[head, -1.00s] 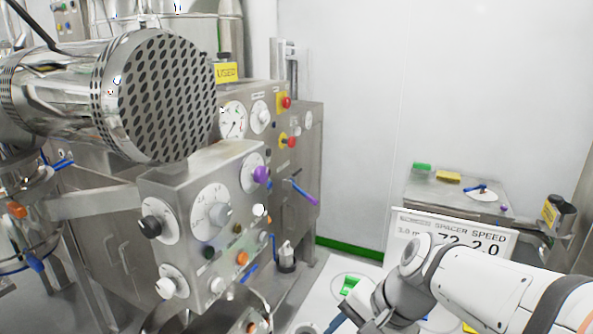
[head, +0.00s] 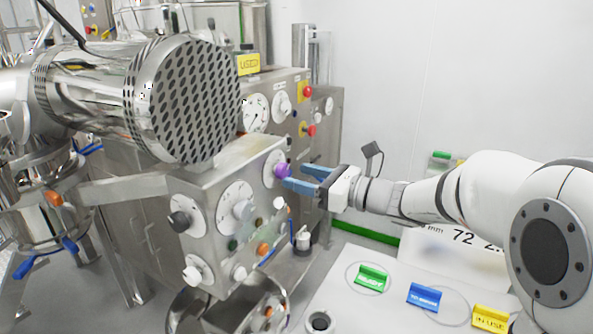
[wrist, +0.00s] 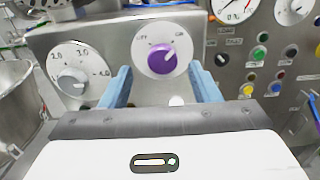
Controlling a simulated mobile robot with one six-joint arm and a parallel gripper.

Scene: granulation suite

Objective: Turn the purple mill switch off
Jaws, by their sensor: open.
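The purple mill switch (head: 282,170) is a round knob on a white dial, at the upper right of the steel control box's front face. In the wrist view the purple knob (wrist: 162,59) sits between and beyond my two blue fingertips, with a pale mark pointing to its upper right. Lettering shows on the dial's upper left and upper right, too small to read surely. My gripper (head: 303,179) is open and empty, its blue fingers pointing left at the knob. In the wrist view the fingers (wrist: 162,85) stand either side of the dial; I cannot tell whether they touch it.
A grey numbered dial (wrist: 71,81) is left of the purple knob. A perforated steel motor (head: 190,98) juts out above the box. Behind, a second panel carries a red button (head: 308,91) and gauges. Green, blue (head: 424,297) and yellow signs stand on the white surface at front right.

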